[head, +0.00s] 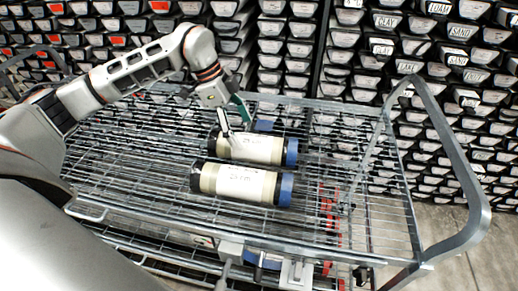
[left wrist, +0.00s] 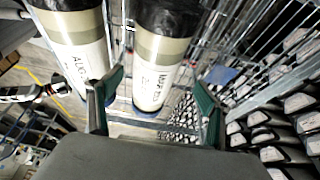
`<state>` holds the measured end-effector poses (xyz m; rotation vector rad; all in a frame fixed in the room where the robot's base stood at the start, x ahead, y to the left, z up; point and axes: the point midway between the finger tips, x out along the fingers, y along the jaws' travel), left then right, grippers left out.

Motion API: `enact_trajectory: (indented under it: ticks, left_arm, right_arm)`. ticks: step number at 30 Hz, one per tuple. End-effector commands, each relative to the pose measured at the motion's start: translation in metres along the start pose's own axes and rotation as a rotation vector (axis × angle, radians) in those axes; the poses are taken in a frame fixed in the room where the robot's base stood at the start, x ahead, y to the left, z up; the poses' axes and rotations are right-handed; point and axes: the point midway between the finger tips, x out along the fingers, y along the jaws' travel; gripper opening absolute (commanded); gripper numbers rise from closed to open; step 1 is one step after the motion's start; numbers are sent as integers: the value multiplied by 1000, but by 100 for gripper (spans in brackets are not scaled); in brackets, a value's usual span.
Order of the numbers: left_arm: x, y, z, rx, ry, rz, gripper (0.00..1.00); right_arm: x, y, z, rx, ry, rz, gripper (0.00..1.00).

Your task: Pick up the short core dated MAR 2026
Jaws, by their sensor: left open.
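Two pale cores with black caps at one end and blue caps at the other lie side by side on the wire shelf of a cart. In the left wrist view the right core (left wrist: 155,70) has a label that starts with MAR. The left core's label (left wrist: 80,62) starts with AUG. By position, the MAR core is the far one (head: 262,151) in the head view, and the AUG core (head: 238,184) is the near one. My left gripper (head: 233,118) is open at the far core, its green-padded fingers (left wrist: 155,103) on either side of it. I cannot tell if they touch it.
The cart's wire shelf (head: 345,180) has free room right of the cores. A grey tubular handle (head: 465,180) rises at its right end. Racks of labelled core liners (head: 285,50) fill the wall behind. More items sit on a lower level, partly hidden.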

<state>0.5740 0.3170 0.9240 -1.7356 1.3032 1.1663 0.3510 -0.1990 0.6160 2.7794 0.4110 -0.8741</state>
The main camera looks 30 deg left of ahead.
Motion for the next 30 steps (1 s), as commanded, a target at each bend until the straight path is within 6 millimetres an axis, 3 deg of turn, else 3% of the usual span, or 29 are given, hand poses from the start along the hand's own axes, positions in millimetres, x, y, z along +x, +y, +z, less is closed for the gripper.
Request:
enact_trajectory:
  ticks: [13,21,29,30]
  left_arm:
    - [37,4,-5,3,1,2,78]
    - [74,7,-9,1,1,2,78]
    - [77,7,-9,2,2,0,78]
    - [77,7,-9,2,2,0,68]
  right_arm:
    - [1,4,-1,-3,3,6,0]
    - [3,4,-1,-3,3,8,0]
    - [3,4,-1,-1,3,9,0]
    - [3,4,-1,-2,3,9,0]
